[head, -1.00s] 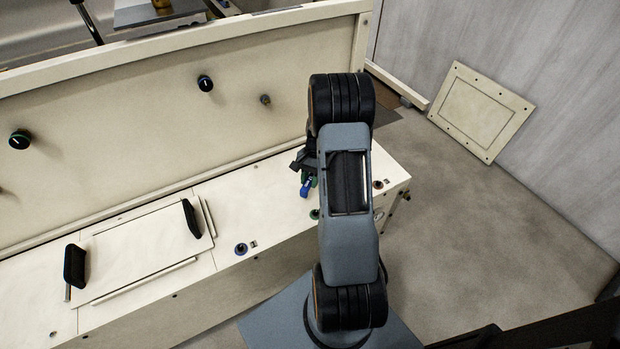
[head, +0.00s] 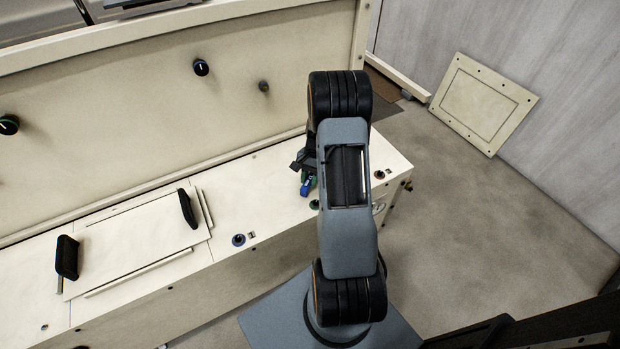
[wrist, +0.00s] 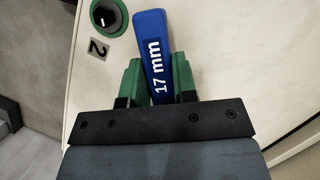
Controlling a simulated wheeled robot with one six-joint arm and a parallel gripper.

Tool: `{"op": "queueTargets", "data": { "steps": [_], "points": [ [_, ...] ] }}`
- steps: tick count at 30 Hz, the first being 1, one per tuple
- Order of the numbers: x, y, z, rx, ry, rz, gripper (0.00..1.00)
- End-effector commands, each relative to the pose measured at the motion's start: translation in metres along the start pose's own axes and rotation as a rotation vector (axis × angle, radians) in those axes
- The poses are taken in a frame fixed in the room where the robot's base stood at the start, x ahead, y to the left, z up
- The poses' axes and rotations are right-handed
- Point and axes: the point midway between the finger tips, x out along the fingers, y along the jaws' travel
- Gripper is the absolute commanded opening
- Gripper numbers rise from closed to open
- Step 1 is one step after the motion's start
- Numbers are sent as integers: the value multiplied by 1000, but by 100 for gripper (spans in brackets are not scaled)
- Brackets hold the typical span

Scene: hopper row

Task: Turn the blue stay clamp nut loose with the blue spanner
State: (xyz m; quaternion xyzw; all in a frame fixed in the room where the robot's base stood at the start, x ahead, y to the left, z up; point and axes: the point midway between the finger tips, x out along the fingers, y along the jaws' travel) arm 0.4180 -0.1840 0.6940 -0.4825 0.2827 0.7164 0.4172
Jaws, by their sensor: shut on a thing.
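The blue spanner (wrist: 153,45), marked "17 mm", stands between the green fingers of my gripper (wrist: 157,72) in the wrist view. In the head view a short blue part of the spanner (head: 306,188) shows left of my arm, over the cream bench top. A small blue-ringed fitting (head: 238,240) sits on the bench top near its front edge, to the left of my gripper and apart from it. I cannot tell whether this is the blue stay clamp nut.
A green-ringed fitting (head: 314,204) and an orange one (head: 379,174) sit further right along the bench. A green-ringed dial (wrist: 105,17) beside a "2" shows in the wrist view. A cover with two black handles (head: 187,208) lies left. An upright panel (head: 130,140) stands behind.

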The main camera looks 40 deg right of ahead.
Motion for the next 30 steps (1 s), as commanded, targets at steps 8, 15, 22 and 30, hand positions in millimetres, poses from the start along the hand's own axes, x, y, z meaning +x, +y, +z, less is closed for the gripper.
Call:
{"op": "queueTargets", "data": {
  "steps": [8, 15, 22, 30],
  "points": [
    [6, 0, -2, 0, 0, 0, 0],
    [12, 0, -5, 0, 0, 0, 0],
    [12, 0, -5, 0, 0, 0, 27],
    [12, 0, -5, 0, 0, 0, 53]
  ]
}}
